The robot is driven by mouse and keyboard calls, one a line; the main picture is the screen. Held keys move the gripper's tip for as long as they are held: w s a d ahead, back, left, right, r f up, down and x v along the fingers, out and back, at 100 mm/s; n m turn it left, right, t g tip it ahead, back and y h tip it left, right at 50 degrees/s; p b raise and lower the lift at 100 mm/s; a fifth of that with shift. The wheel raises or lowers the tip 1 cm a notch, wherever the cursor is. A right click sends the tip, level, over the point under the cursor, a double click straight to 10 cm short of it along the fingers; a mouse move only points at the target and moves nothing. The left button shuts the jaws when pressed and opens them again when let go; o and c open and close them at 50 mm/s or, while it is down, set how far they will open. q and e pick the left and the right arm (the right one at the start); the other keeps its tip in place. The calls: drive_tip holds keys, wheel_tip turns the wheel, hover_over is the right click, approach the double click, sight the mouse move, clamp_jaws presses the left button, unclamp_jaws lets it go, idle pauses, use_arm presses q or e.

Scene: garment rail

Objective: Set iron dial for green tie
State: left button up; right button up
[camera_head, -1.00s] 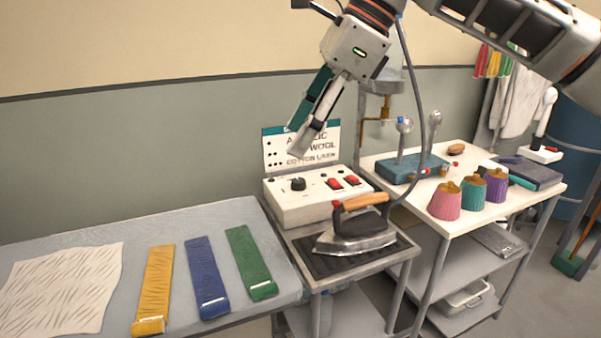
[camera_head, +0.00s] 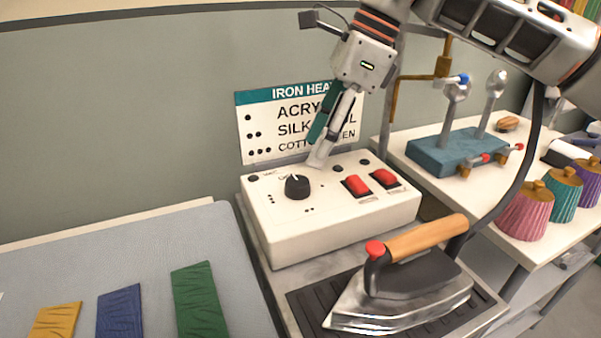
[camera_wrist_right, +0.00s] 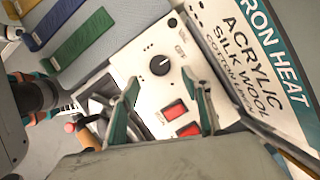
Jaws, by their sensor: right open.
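The iron's control box (camera_head: 335,225) is cream, with a black dial (camera_head: 297,187) at its left and dots around it. The dial's white mark points roughly up, towards the back. The green tie (camera_head: 200,300) lies on the grey table, its lower end cut off. My right gripper (camera_head: 318,145) is open and empty, above the back of the box. In the right wrist view the dial (camera_wrist_right: 160,66) appears between its open fingertips (camera_wrist_right: 159,82), apart from them. Part of what looks like my left gripper (camera_wrist_right: 42,95) shows at the left there; its fingers are unclear.
A heat sign (camera_head: 285,120) behind the box shows one dot for acrylic, two for silk wool, three for cotton linen. Red switches (camera_head: 358,185) sit right of the dial. The iron (camera_head: 400,290) stands in front. Blue (camera_head: 120,312) and yellow (camera_head: 55,320) ties lie beside the green one.

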sight(298, 181)
drive_tip(key=b+x, duration=0.1)
drive_tip(key=x, duration=0.6)
drive_tip(key=shift+a+f, duration=0.15)
drive_tip(key=shift+f, duration=0.1)
drive_tip(key=c, duration=1.1)
